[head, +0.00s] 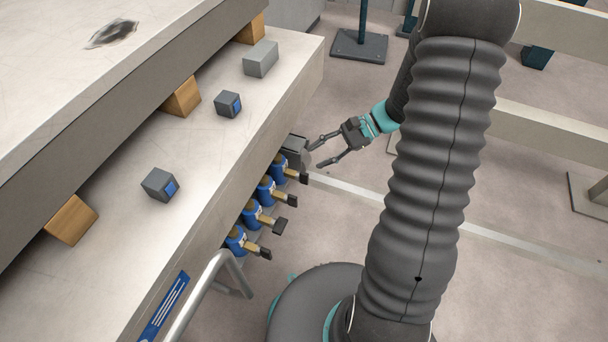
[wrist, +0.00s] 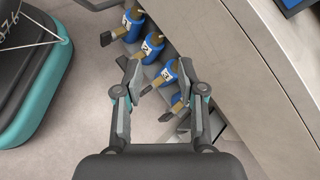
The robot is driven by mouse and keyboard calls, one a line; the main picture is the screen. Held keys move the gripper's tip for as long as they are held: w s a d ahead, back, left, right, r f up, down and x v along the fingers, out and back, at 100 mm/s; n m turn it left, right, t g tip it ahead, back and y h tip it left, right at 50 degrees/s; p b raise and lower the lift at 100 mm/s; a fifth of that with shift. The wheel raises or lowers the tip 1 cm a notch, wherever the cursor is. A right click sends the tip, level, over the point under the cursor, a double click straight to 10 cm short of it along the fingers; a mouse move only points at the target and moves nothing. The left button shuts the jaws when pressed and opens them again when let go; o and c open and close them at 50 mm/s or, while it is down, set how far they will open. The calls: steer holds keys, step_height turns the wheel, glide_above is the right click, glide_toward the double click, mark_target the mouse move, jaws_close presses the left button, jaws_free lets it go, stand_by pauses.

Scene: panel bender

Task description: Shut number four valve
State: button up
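A row of several blue valves with tan-and-black lever handles runs along the machine's side. All handles stick out from the machine, roughly parallel. The end valve (head: 280,164) farthest from my base is closest to my gripper; it may be number four, but its label is unreadable. In the wrist view that end valve (wrist: 181,101) shows low in the row, partly covered by my right finger. The valve before it (wrist: 167,74) shows between the fingers. My gripper (head: 314,153) is open and empty, just beyond the end valve's handle, apart from it in the head view.
A grey box (head: 296,149) sits on the machine beside the end valve. A bent metal rail (head: 205,287) stands near the other end of the row. The machine ledge (head: 215,160) carries small grey blocks. The floor right of the valves is clear near my gripper.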

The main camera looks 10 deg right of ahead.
steer(key=w+d+f+m+t+y+b, duration=0.1)
steer(key=w+d+f+m+t+y, duration=0.15)
steer(key=f, duration=0.35)
steer(key=w+d+f+m+t+y, duration=0.1)
steer(key=d+f+m+t, duration=0.15)
steer(key=f, duration=0.25)
steer(key=m+t+b, duration=0.2)
steer(key=m+t, duration=0.4)
steer(key=m, duration=0.2)
glide_toward(305, 176)
steer(key=shift+h, duration=0.45)
steer(key=x, duration=1)
steer(key=shift+w+f, duration=0.3)
jaws_close()
